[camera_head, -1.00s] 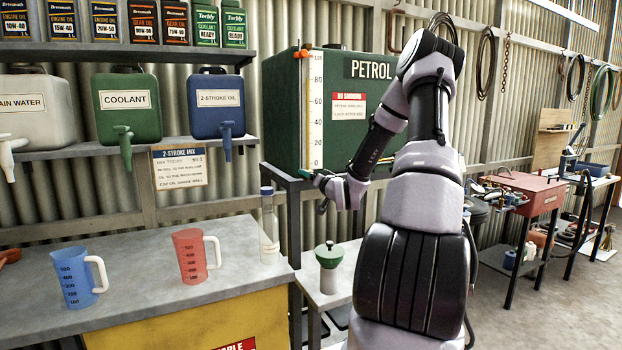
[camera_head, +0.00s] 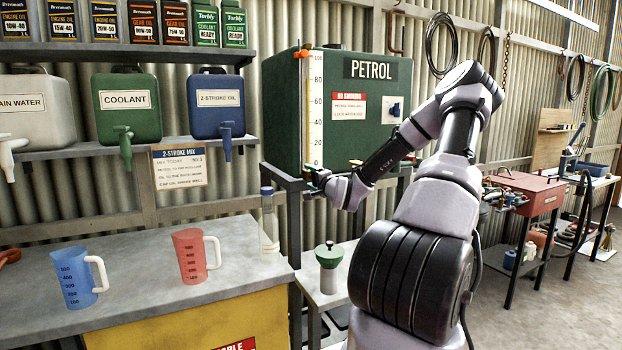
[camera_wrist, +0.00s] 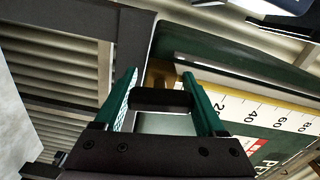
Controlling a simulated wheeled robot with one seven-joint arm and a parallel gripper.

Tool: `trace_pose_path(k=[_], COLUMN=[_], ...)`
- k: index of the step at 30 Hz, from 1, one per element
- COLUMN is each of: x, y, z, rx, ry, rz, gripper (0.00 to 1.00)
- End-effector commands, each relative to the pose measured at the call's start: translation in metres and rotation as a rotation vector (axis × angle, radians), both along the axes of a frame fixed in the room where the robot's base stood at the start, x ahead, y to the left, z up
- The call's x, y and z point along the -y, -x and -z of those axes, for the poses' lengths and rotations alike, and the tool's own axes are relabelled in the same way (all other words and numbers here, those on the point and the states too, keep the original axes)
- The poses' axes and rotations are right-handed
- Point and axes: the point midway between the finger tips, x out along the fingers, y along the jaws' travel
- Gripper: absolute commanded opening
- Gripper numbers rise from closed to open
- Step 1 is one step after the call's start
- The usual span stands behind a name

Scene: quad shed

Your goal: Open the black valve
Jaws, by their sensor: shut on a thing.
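The green tank labelled PETROL (camera_head: 345,130) stands on a dark stand at the back, with a white level scale on its front. The black valve's handle (camera_wrist: 160,100) shows in the wrist view as a black bar between my green fingers, with a bit of brass behind it, under the tank's edge. My gripper (camera_wrist: 163,95) is shut on this handle. In the head view, my gripper (camera_head: 314,181) is at the tank's lower left corner, where the handle is too small to make out clearly.
A green funnel-topped container (camera_head: 328,262) stands on a low shelf below my gripper. A clear bottle (camera_head: 269,225), red jug (camera_head: 190,256) and blue jug (camera_head: 74,278) stand on the left bench. A red toolbox (camera_head: 525,192) stands at right.

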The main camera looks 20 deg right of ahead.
Motion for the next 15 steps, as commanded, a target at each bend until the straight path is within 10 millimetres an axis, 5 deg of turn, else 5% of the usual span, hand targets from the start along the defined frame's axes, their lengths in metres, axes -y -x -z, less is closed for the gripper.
trace_pose_path(k=[15], x=[0.0001], y=[0.0006], z=[0.0013], rx=[-0.009], ry=[-0.169], rz=[0.000], gripper=[0.17])
